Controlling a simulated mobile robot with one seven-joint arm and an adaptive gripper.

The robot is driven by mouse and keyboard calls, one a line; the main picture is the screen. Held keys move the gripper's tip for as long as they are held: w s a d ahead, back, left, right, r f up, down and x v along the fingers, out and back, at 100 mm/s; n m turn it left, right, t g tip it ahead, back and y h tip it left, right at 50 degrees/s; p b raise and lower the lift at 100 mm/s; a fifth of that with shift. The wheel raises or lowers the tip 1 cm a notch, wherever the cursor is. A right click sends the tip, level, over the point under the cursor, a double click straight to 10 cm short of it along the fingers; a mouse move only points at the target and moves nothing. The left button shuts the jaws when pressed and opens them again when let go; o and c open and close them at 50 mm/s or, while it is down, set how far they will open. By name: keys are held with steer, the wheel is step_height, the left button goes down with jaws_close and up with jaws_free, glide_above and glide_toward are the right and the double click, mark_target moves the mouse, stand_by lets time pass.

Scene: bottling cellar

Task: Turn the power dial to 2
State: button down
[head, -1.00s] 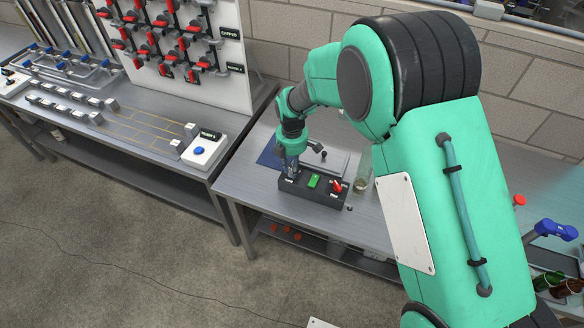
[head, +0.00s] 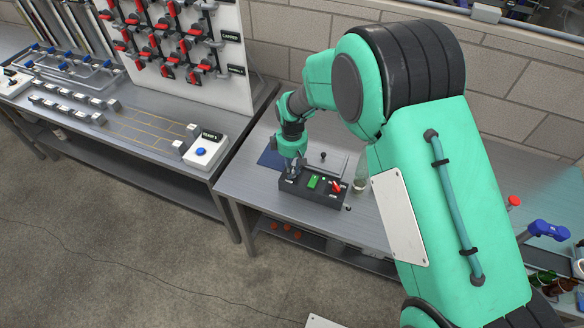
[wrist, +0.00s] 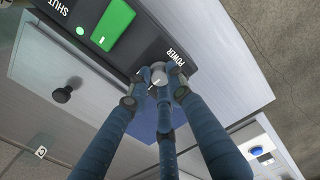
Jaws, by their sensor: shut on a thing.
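The power dial (wrist: 159,80) is a small grey round knob with a white pointer mark, beside the word POWER on a black control box (head: 318,194). My gripper (wrist: 157,76) has its blue-grey fingers closed around the dial in the wrist view. In the head view my gripper (head: 291,172) is at the left end of the box and hides the dial. The numbers around the dial are mostly covered by the fingers, so its exact setting cannot be read.
The box also carries a green switch (head: 313,182) and a red lever (head: 336,186). A glass (head: 360,183) stands to its right on the metal bench (head: 248,190). Another bench at left holds a blue button box (head: 205,152) and a panel of red valves.

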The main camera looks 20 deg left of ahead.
steer(key=shift+m, duration=1.1)
steer(key=c, duration=1.6)
jaws_free()
steer(key=shift+o, duration=0.2)
step_height(320, 180, up, 12)
